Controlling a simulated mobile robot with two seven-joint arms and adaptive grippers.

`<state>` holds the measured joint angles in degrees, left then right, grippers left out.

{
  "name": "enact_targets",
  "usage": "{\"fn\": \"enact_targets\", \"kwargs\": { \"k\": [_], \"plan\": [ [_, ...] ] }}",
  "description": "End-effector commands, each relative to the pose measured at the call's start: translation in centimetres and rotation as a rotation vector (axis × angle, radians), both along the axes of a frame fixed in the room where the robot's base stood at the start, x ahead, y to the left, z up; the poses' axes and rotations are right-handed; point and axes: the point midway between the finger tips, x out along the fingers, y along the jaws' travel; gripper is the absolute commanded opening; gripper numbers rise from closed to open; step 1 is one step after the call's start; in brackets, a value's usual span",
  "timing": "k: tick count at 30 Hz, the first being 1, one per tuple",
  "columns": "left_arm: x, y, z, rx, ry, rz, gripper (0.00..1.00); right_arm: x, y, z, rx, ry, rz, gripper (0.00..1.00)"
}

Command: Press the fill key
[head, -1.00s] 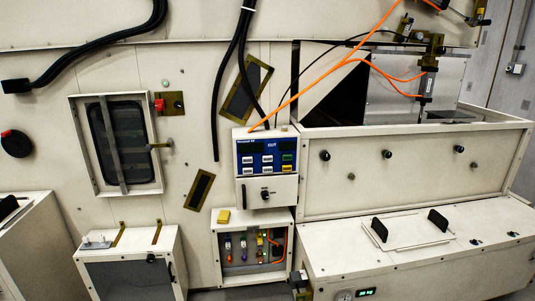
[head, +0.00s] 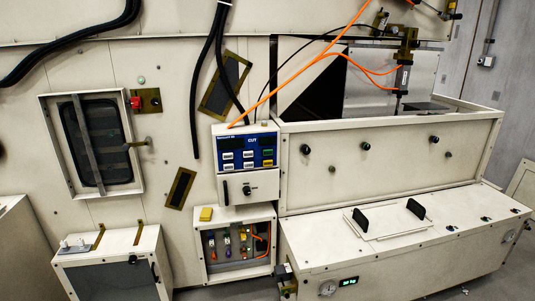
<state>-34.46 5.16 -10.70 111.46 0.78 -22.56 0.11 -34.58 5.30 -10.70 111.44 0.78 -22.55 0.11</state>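A control box (head: 246,164) with a blue key panel is fixed on the machine wall near the middle of the head view. The key labels are too small to read, so I cannot tell which one is the fill key. Below the panel are a dark handle and a black knob (head: 247,190). Neither of my grippers is in view, and nothing covers the panel.
An open box with coloured parts (head: 237,248) sits below the control box. A low cabinet with two black handles (head: 389,216) juts out at the right, and another cabinet (head: 113,264) stands at the left. Orange and black cables hang above the panel.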

Motion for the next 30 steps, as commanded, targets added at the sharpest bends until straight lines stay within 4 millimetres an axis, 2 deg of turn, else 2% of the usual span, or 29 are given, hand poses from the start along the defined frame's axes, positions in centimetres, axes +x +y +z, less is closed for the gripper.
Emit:
{"fn": "enact_targets", "kwargs": {
  "k": [10, 18, 20, 30],
  "plan": [
    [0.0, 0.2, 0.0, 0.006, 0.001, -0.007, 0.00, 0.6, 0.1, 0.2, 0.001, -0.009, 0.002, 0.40],
    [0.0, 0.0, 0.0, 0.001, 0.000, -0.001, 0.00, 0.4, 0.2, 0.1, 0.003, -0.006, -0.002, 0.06],
    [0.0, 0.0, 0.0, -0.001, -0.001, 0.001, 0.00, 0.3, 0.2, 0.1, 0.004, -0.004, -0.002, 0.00],
    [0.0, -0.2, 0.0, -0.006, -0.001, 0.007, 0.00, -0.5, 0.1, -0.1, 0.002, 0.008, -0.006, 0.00]
  ]
}}
